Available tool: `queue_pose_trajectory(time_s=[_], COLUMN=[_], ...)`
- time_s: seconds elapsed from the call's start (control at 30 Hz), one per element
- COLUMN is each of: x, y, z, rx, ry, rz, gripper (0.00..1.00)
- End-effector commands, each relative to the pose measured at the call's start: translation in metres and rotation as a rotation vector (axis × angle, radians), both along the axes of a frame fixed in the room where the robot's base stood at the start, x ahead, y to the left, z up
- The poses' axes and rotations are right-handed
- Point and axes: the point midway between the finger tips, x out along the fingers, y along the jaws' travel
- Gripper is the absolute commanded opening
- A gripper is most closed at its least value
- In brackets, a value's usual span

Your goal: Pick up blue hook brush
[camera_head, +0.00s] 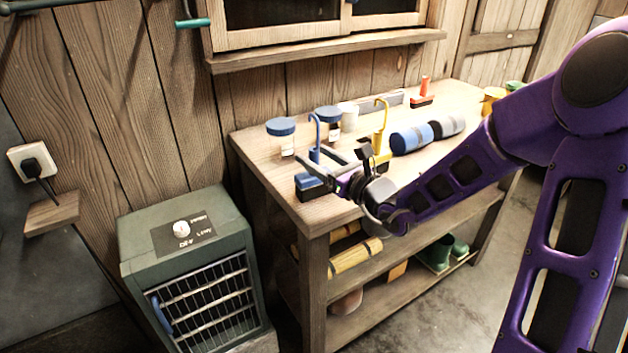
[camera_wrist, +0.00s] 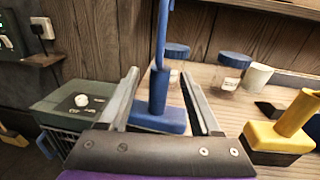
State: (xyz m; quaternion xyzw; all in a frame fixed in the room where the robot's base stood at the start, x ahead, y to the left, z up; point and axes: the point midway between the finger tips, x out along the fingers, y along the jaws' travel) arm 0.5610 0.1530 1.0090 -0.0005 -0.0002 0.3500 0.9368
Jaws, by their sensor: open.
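The blue hook brush (camera_head: 315,152) stands upright near the left end of the wooden workbench, its hooked handle pointing up and its block base partly hidden by my gripper. In the wrist view the blue hook brush (camera_wrist: 157,95) stands between the two fingers, with its base just beyond them. My gripper (camera_head: 323,166) is open and level at the brush, with one finger on each side of the handle. In the wrist view my gripper (camera_wrist: 163,85) holds nothing, and I cannot tell whether a finger touches the brush.
A yellow hook brush (camera_head: 380,135) stands close on the right. Blue-lidded jars (camera_head: 281,137) and a white cup (camera_head: 348,114) stand behind. Blue and grey rolls (camera_head: 411,138) lie further right. A green heater-like box (camera_head: 188,262) stands left of the workbench (camera_head: 262,160).

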Motion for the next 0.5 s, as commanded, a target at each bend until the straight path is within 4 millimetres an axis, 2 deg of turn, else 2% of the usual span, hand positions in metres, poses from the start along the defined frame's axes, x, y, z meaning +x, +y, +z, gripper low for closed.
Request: queue_pose_trajectory(time_s=[0.1,0.33,0.37,0.5], x=[0.0078,0.0089,0.0089,0.0089], y=[0.0073,0.0082,0.0082,0.008], z=[-0.0001,0.0002,0.0002,0.0003], rx=[0.002,0.001,0.001,0.001], ry=[0.001,0.001,0.001,0.001], rz=[0.0,0.0,0.0,0.0], gripper=[0.65,0.65,0.63,0.38])
